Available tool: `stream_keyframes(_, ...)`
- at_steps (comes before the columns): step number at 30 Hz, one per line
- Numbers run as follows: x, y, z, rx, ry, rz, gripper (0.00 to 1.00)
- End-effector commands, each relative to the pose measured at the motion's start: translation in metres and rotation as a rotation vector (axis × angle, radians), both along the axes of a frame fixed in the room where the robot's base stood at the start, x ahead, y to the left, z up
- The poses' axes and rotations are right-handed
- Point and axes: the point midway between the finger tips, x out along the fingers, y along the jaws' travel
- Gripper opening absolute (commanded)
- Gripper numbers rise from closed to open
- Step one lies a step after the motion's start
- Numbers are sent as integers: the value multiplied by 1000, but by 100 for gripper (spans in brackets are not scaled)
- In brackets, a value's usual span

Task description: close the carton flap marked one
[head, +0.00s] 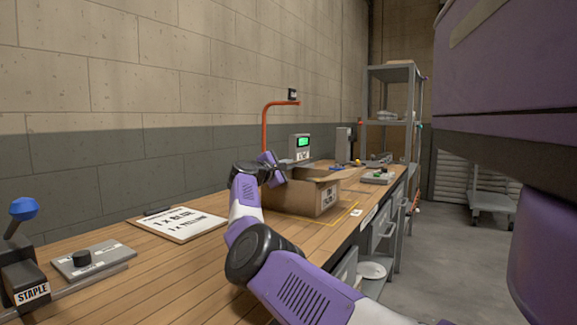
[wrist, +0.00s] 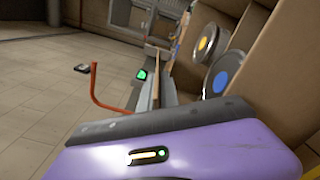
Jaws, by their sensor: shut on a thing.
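The open brown carton (head: 290,200) stands on the wooden bench, with a printed white label on its right-hand face. One flap (head: 327,174) sticks out at its top right. My gripper (head: 278,168) is at the carton's upper left edge, shut on what looks like a carton flap; the grip itself is mostly hidden. I cannot read a flap number. In the wrist view, the carton's inside (wrist: 275,75) is at the right, holding a tin with a yellow dot (wrist: 207,42) and a tin with a blue dot (wrist: 222,76).
A sign board (head: 180,223) lies on the bench left of the carton. A stapling device (head: 28,280) with a blue knob stands at the front left. An orange bent pipe (head: 265,125) and a green-screened device (head: 301,145) stand behind. A grey shelf (head: 392,100) is at the back.

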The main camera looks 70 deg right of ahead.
Motion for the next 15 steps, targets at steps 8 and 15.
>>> stream_keyframes(8, -2, -1, -5, 7, 3, -4, 0)
stream_keyframes(15, -1, -1, -4, 6, 3, -2, 25)
